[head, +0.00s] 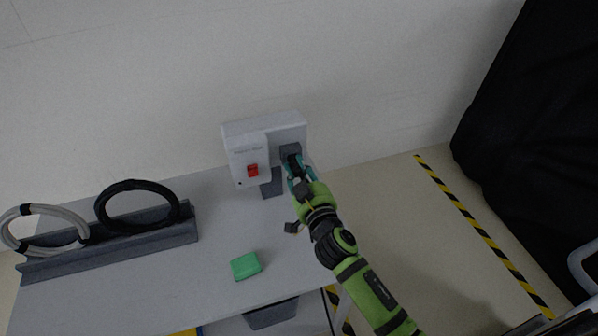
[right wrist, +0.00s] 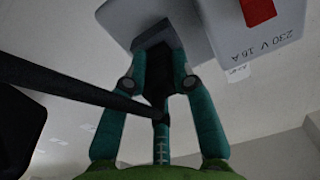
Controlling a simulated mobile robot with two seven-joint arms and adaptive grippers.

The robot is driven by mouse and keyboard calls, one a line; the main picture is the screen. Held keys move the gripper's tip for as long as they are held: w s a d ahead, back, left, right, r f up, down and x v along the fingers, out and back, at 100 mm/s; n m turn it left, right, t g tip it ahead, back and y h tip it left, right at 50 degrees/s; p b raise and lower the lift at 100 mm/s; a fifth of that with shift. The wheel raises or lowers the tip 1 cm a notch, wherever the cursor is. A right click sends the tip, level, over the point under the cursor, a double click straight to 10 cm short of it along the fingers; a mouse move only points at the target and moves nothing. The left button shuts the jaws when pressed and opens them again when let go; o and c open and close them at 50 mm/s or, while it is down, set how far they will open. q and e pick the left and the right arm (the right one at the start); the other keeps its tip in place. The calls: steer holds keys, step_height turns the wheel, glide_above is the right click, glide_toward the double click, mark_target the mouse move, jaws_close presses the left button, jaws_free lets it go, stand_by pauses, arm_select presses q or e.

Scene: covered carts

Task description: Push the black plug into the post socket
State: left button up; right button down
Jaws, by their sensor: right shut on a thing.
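The post socket (head: 290,151) is a dark grey block on the right part of a light grey box. It also shows at the top of the right wrist view (right wrist: 152,36). My right gripper (head: 296,168) is at the socket, with its teal fingers shut on the black plug (right wrist: 155,88). The plug's front end meets the socket opening in the right wrist view; how deep it sits is hidden. A black cable-like rod (right wrist: 70,82) runs from the left toward the plug. My left gripper is not in view.
The box (head: 247,155) carries a red switch (head: 253,170) and stands on a post at the table's back. A green block (head: 245,265) lies on the grey table (head: 205,285). Black (head: 137,190) and grey (head: 45,212) cable coils rest in a rack at left.

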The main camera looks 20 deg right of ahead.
steer(key=shift+w, duration=0.6)
steer(key=c, duration=0.9)
jaws_free()
steer(key=shift+c, duration=0.2)
steer(key=s, duration=1.2)
steer(key=shift+d, duration=0.2)
